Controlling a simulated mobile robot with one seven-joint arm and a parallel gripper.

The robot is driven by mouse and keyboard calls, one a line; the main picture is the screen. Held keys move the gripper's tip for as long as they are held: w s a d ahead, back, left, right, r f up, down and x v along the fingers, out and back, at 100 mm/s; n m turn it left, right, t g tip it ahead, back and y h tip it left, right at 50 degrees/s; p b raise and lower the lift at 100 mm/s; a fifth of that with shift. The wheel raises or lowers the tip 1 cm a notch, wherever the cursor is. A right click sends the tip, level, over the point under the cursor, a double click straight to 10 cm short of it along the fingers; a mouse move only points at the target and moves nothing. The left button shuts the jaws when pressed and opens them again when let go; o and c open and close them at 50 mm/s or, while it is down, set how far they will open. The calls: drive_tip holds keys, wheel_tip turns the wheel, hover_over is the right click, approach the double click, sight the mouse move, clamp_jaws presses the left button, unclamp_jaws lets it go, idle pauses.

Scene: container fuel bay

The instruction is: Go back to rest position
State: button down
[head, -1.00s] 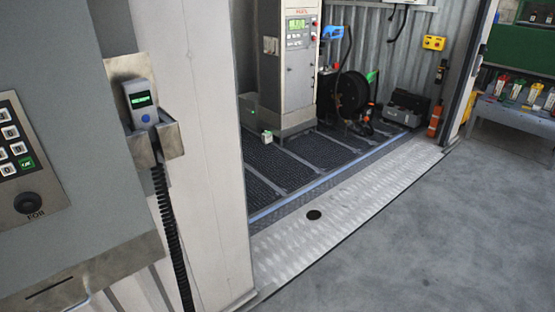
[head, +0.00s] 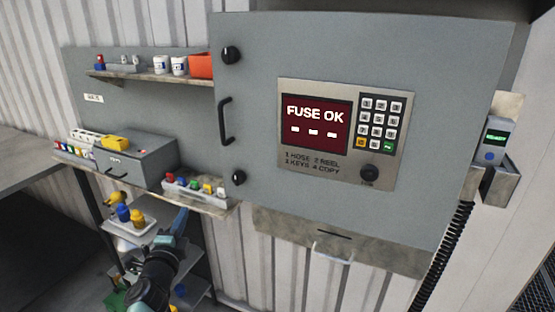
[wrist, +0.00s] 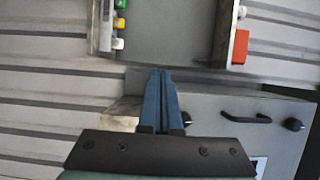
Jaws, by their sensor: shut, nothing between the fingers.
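My gripper (wrist: 161,75) points into the wrist view with its two blue fingers pressed together and nothing between them. In the head view my gripper (head: 182,216) shows low and left of centre, below the lower shelf and left of the grey cabinet (head: 240,180). The cabinet door is closed, and its screen (head: 316,124) reads "FUSE OK" with white dashes below. In the wrist view the cabinet (wrist: 235,110) lies to the right of the fingers. The fingers appear clear of the cabinet and shelves.
A lower shelf (head: 215,207) holds a grey box (head: 135,160) and a tray of coloured parts (head: 195,188). An upper shelf (head: 150,77) holds white cups and a red bin (head: 201,65). A handset (head: 494,138) hangs at right. A rack (head: 190,275) stands below.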

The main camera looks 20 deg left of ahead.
drive_tip(key=w+d+r+n+t, duration=0.2)
drive_tip(key=w+d+r, duration=0.1)
drive_tip(key=d+r, duration=0.4)
drive_tip(key=w+d+r+n+t, duration=0.1)
drive_tip(key=w+d+r, duration=0.3)
drive_tip(key=r, duration=0.6)
drive_tip(key=s+d+r+n+t+y, duration=0.1)
drive_tip(key=s+d+r+n, duration=0.15)
drive_tip(key=d+r, duration=0.4)
drive_tip(key=s+d+r+n+t, duration=0.1)
drive_tip(key=d+r+n+t, duration=0.15)
drive_tip(key=d+r, duration=0.4)
drive_tip(key=s+d+r+n+t+h, duration=0.2)
drive_tip(key=s+d+r+h, duration=0.1)
drive_tip(key=s+d+r, duration=0.6)
drive_tip(key=s+d+r+n+t+h, duration=0.2)
drive_tip(key=s+d+r, duration=0.7)
drive_tip(key=s, duration=0.5)
drive_tip(key=shift+s+d+n+h, duration=0.35)
drive_tip(key=shift+d+n+h, duration=0.45)
drive_tip(key=shift+h, duration=0.4)
drive_tip(key=shift+a, duration=0.1)
